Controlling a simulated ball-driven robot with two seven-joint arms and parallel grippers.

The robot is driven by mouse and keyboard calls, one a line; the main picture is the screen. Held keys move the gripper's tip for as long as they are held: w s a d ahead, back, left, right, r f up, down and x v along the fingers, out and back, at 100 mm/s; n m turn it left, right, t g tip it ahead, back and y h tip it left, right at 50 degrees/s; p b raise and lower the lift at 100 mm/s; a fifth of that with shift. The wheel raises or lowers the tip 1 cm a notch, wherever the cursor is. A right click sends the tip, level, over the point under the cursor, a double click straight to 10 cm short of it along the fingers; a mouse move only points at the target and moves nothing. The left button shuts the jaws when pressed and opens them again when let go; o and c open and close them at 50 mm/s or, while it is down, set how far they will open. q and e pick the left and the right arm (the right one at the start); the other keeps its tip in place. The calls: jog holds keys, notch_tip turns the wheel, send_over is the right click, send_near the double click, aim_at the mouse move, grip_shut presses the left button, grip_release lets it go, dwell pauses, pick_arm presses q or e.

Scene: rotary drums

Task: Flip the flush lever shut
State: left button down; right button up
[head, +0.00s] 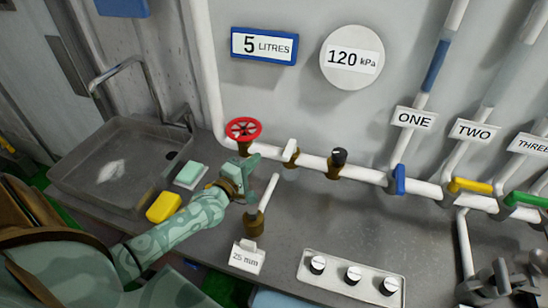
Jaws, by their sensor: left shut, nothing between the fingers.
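No lever in view carries a readable "flush" label. A white lever (268,192) rises tilted from a brass fitting (254,222) on the metal counter, behind a "25 mm" tag. A short white-topped brass valve (290,153) sits on the white pipe beyond it. My left gripper (249,164), mint green with a brown wrist, is shut and empty. It is just left of the tilted lever and below the red handwheel (243,129); I cannot tell whether it touches the lever. My right gripper is not in view.
A black knob (338,157) and blue (399,179), yellow (470,186) and green (524,199) levers line the pipe rightward. A panel with white-topped knobs (353,274) is in front. The sink (118,160), green soap (190,173) and yellow sponge (163,207) are left.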

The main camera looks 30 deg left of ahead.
aim_at(289, 152)
pick_arm(q)
jog(key=w+d, duration=0.4)
jog(key=w, duration=0.1)
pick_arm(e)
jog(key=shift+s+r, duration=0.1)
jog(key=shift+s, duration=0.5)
pick_arm(q)
jog(key=shift+s+p, duration=0.1)
jog(key=shift+p, duration=0.2)
